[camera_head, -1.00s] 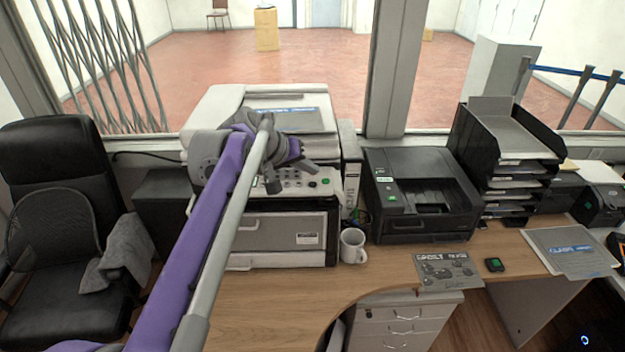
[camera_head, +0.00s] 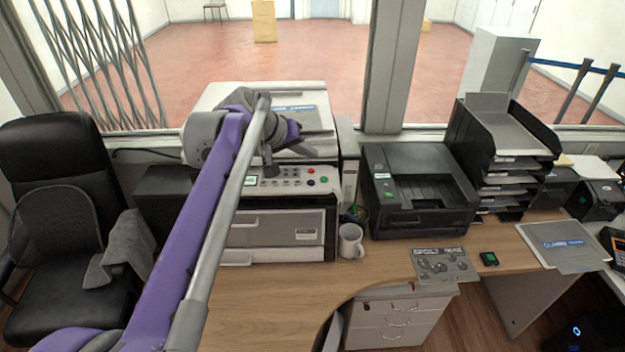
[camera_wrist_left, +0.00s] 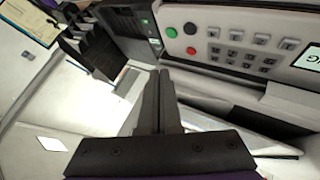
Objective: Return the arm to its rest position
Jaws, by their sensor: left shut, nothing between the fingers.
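My left arm, purple and grey, comes in from the lower left in the head view and reaches over the large white copier (camera_head: 275,228). My left gripper (camera_head: 302,138) is at the end of the arm, in front of the copier's top and above its control panel (camera_head: 290,178). In the left wrist view the dark fingers of this gripper (camera_wrist_left: 160,85) lie together, with nothing between them. The panel (camera_wrist_left: 235,45), with a red and a green button and grey keys, shows beyond the fingers and apart from them. My right gripper does not show.
A white mug (camera_head: 350,241) stands right of the copier. A black printer (camera_head: 418,190), stacked trays (camera_head: 505,150) and flat papers (camera_head: 445,264) are farther right. A black office chair (camera_head: 60,230) with a grey cloth is on the left. The wooden desk (camera_head: 265,305) is clear in front.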

